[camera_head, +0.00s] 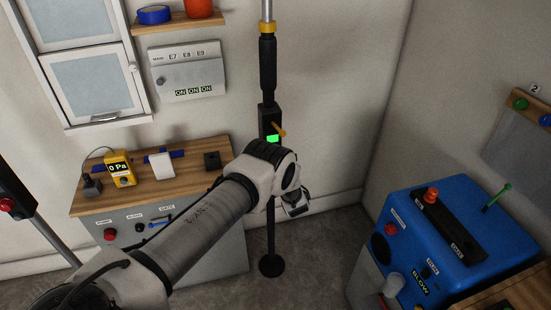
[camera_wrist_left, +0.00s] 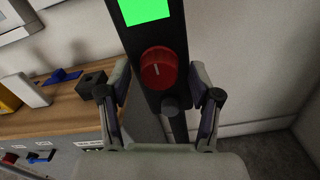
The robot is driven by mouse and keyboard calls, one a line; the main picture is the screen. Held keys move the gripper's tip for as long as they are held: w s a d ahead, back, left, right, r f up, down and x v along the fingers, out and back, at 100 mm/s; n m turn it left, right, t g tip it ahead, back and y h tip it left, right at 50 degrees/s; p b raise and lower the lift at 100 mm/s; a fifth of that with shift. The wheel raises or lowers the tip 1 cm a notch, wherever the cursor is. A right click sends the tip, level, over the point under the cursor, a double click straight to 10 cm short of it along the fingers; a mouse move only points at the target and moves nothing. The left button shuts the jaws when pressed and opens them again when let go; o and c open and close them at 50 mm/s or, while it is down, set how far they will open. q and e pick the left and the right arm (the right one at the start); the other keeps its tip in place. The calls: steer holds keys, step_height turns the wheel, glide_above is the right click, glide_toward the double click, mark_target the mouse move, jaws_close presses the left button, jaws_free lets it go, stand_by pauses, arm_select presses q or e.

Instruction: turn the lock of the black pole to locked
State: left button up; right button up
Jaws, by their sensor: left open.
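The black pole (camera_head: 268,85) stands upright near the wall, with a yellow collar, a lit green panel (camera_head: 272,138) and an orange-yellow lever (camera_head: 281,131) sticking out to the right. In the left wrist view the pole (camera_wrist_left: 178,48) shows a red round knob (camera_wrist_left: 158,70) with a pale mark, below the green panel. A small dark knob (camera_wrist_left: 170,105) sits lower. My left gripper (camera_wrist_left: 160,78) is open, its fingers on either side of the pole and red knob; I cannot tell whether they touch. In the head view, my arm hides the knob and most of my gripper (camera_head: 295,204).
A wood-topped cabinet (camera_head: 190,184) with a yellow gauge (camera_head: 119,168) stands left of the pole. A blue machine (camera_head: 450,235) is at the right. Another black post with a red knob (camera_head: 7,204) leans in at the left edge. Bare floor lies around the pole's base (camera_head: 271,265).

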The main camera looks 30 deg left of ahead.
arm_select(q)
steer(key=c, duration=1.1)
steer(key=shift+c, duration=0.2)
steer(key=m+b, duration=0.9)
steer(key=m, duration=0.9)
steer(key=shift+s+r, duration=0.1)
steer(key=shift+r, duration=0.05)
steer(key=o, duration=1.1)
